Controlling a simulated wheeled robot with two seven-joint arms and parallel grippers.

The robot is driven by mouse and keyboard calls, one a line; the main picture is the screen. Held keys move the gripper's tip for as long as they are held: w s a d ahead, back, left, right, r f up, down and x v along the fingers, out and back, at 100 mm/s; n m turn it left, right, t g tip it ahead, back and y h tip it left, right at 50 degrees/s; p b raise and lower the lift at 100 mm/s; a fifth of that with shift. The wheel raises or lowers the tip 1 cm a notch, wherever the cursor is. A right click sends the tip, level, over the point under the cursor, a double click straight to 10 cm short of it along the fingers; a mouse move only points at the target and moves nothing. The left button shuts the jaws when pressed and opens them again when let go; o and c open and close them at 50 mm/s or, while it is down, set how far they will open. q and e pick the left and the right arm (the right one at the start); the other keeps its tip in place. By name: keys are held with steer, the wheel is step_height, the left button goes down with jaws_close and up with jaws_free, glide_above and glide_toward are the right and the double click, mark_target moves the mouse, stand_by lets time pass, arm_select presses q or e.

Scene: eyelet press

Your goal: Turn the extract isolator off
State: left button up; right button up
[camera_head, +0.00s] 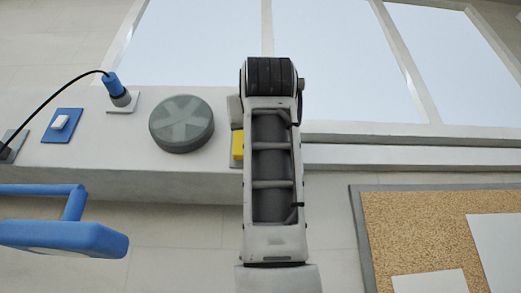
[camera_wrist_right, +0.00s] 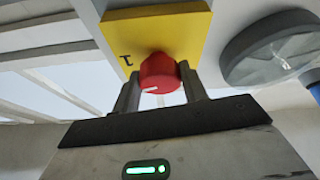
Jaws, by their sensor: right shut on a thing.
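The extract isolator shows in the right wrist view as a yellow plate (camera_wrist_right: 185,32) with a red rotary knob (camera_wrist_right: 158,72). The knob carries a white pointer mark on its face, and a dark "1" is printed at the plate's left edge. My right gripper (camera_wrist_right: 161,88) has one finger on each side of the knob and is shut on it. In the head view only a sliver of the yellow plate (camera_head: 237,146) shows beside my right arm, which hides the knob and the gripper. My left gripper is not in view.
Left of the isolator on the white ledge are a round grey knob (camera_head: 181,124), a blue plug (camera_head: 113,84) with a black cable, and a blue-plated white switch (camera_head: 61,124). A blue frame (camera_head: 65,235) stands lower left. A cork board (camera_head: 420,225) hangs lower right.

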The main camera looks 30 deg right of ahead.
steer(key=shift+s+d+r+n+y+p, duration=0.15)
steer(key=shift+n+y, duration=1.3)
steer(key=shift+n, duration=1.75)
steer(key=shift+d+n+y+p, duration=0.1)
steer(key=shift+n+y+p, duration=0.2)
steer(key=shift+n+y, duration=2)
steer(key=shift+s+d+r+n+y+p, duration=0.15)
steer(key=shift+n+y, duration=0.4)
steer(key=shift+n, duration=3.55)
steer(key=shift+w, duration=0.1)
steer(key=shift+a, duration=0.1)
steer(key=o, duration=1)
